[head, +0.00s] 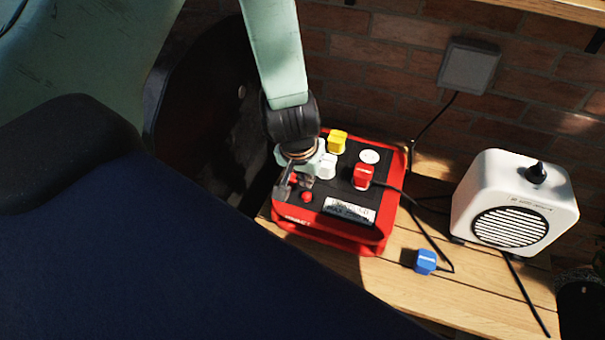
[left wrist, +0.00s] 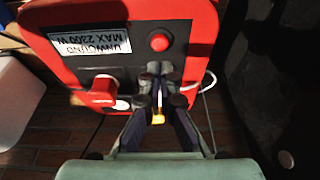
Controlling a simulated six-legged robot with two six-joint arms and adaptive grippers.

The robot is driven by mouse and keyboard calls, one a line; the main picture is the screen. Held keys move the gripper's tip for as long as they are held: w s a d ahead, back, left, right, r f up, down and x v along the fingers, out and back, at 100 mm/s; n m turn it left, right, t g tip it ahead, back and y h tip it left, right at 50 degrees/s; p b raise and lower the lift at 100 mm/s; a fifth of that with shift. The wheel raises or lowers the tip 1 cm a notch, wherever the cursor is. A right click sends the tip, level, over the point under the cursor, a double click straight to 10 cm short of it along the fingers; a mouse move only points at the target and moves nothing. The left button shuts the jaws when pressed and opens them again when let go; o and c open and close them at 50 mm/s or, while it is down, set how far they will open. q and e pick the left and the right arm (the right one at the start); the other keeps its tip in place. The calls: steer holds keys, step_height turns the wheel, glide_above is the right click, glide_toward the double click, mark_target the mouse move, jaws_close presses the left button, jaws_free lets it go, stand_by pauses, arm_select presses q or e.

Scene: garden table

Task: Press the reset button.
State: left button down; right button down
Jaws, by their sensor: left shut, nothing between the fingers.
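A red power unit (head: 378,237) with a black top panel stands on the wooden table. Its small round red reset button (head: 306,196) is near the panel's front left corner and also shows in the left wrist view (left wrist: 160,41). A label reading "MAX 2300 W" (head: 349,209) is beside it. My left gripper (head: 285,187) is over the panel, pointing down, shut and empty. In the left wrist view its fingertips (left wrist: 160,69) appear just short of the button, with a gap in the picture; I cannot tell their height above the panel. My right gripper is not in view.
A yellow plug (head: 337,141) and a red plug (head: 362,176) with a black cable sit on the panel. A blue plug (head: 425,262) lies on the table (head: 475,289). A white appliance (head: 515,203) stands at right. A brick wall (head: 400,75) is behind.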

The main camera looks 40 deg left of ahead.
mark_target(307, 195)
arm_select(q)
step_height(307, 195, down, 2)
steer(key=shift+d+f+b, duration=0.1)
steer(key=shift+f+b, duration=0.15)
steer(key=shift+b, duration=0.35)
steer(key=shift+s+a+f+b, duration=0.1)
steer(key=shift+a+f+b, duration=0.1)
steer(key=shift+f, duration=0.15)
steer(key=shift+s+a+f+b, duration=0.1)
steer(key=shift+f+b, duration=0.1)
steer(key=shift+f, duration=0.15)
steer(key=shift+w+d, duration=0.1)
steer(key=shift+w+d, duration=0.15)
steer(key=shift+d, duration=0.05)
steer(key=shift+a+f, duration=0.1)
